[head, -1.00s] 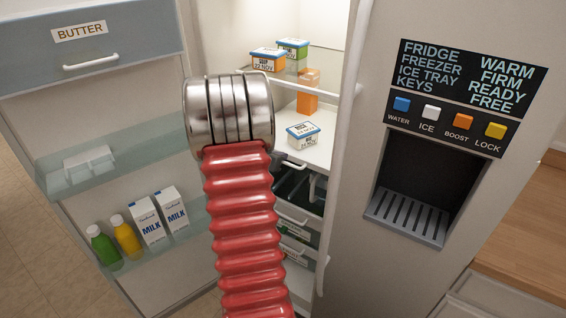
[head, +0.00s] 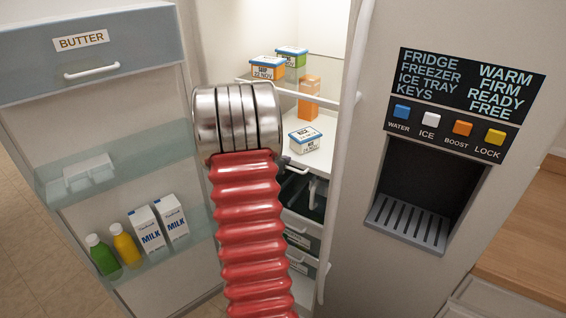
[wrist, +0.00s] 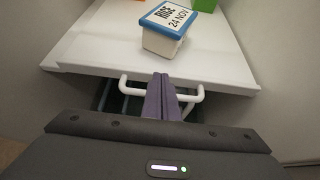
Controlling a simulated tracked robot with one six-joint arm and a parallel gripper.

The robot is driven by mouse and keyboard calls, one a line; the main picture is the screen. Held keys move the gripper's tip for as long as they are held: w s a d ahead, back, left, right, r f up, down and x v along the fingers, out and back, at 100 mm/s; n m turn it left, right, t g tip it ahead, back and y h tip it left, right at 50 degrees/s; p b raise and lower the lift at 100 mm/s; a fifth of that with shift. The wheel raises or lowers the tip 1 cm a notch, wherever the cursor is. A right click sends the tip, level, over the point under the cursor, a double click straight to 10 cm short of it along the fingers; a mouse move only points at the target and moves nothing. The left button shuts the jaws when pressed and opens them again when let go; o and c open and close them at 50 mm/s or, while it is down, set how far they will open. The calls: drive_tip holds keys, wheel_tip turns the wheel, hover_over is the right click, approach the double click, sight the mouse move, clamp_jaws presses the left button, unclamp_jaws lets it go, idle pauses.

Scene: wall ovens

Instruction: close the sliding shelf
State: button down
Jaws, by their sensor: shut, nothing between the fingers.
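The sliding shelf (wrist: 95,45) is a white board with a blue-lidded rice tub (wrist: 168,28) on it, in the wrist view. In the head view the shelf (head: 326,128) and the tub (head: 305,140) show inside the open fridge, beyond my arm. A white bar handle (wrist: 193,100) is at the shelf's front edge. My gripper (wrist: 163,82) is shut and empty. Its fingers lie between the handle's two ends, close to the front edge; I cannot tell if they touch. In the head view my arm hides most of the gripper.
The open fridge door with a butter compartment (head: 92,52), bottles and milk cartons (head: 147,228) stands on the left. The dispenser panel (head: 458,100) is on the right. Drawers (head: 302,232) sit below the shelf, and food tubs (head: 268,67) above it.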

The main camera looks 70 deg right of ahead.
drive_tip(key=v, duration=0.9)
drive_tip(key=shift+w+a+f, duration=0.2)
drive_tip(key=shift+f, duration=0.1)
idle(0.4)
drive_tip(key=s+a+f+m+g+y, duration=0.25)
drive_tip(key=s+a+m+y, duration=0.2)
drive_tip(key=a+m, duration=0.65)
drive_tip(key=w+a+r+m+t+y, duration=0.1)
drive_tip(key=a+r+t+y, duration=0.1)
drive_tip(key=a, duration=1.3)
drive_tip(key=w+a+r+m+t+y, duration=0.2)
drive_tip(key=a+r, duration=0.4)
drive_tip(key=a, duration=0.9)
drive_tip(key=w+a+r+m+t+y, duration=0.2)
drive_tip(key=a+t, duration=0.4)
drive_tip(key=a, duration=0.9)
drive_tip(key=shift+w+a+r+y, duration=0.2)
drive_tip(key=shift+a+r+y, duration=0.2)
drive_tip(key=shift+r+y, duration=0.45)
